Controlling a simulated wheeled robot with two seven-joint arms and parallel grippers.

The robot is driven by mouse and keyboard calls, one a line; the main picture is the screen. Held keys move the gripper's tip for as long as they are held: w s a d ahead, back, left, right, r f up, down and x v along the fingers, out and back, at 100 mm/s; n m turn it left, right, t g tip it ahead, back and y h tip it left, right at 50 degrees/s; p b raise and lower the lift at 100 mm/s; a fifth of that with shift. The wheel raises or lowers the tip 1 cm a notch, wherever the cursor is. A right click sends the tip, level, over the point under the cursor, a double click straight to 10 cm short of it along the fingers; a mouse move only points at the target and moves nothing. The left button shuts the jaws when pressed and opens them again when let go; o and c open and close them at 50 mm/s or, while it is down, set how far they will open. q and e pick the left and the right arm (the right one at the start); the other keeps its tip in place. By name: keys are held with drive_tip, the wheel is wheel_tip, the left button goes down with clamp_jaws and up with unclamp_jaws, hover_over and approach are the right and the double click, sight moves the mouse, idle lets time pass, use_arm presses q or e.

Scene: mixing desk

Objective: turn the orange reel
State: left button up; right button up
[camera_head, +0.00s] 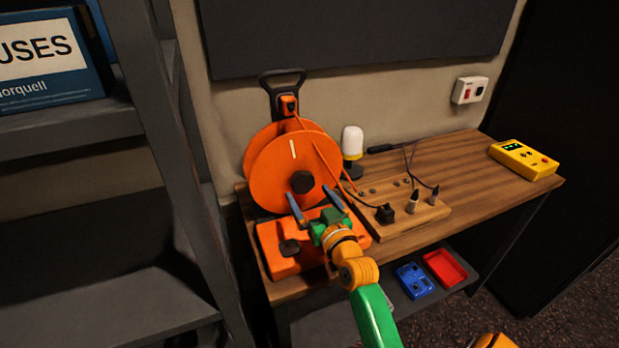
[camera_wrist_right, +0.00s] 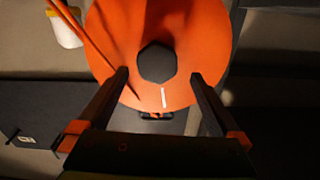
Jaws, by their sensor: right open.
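The orange reel (camera_head: 278,165) stands upright in an orange stand (camera_head: 285,262) at the left end of the wooden desk. Its round face has a dark hub knob (camera_head: 302,182) in the middle and a short white mark above the knob in the head view. My right gripper (camera_head: 308,194) is open and empty, with its fingers pointing at the reel face near the knob. In the right wrist view, the reel (camera_wrist_right: 205,35) fills the upper middle. The dark knob (camera_wrist_right: 156,63) shows between the two fingertips, with gaps on both sides. My left gripper is not in view.
A wooden board (camera_head: 437,210) with plugs and cables lies right of the reel. A white-topped lamp (camera_head: 352,142) stands behind it. A yellow box (camera_head: 524,159) sits at the desk's right end. A grey shelf (camera_head: 75,125) stands at left. The desk's right half is mostly clear.

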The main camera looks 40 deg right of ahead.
sight(305, 184)
drive_tip(key=x, duration=0.4)
drive_tip(key=shift+w+d, duration=0.35)
drive_tip(key=shift+w, duration=0.35)
drive_tip(key=shift+s, duration=0.1)
drive_tip(key=shift+s+r, duration=0.1)
drive_tip(key=shift+c, duration=0.2)
drive_tip(key=c, duration=0.4)
clamp_jaws()
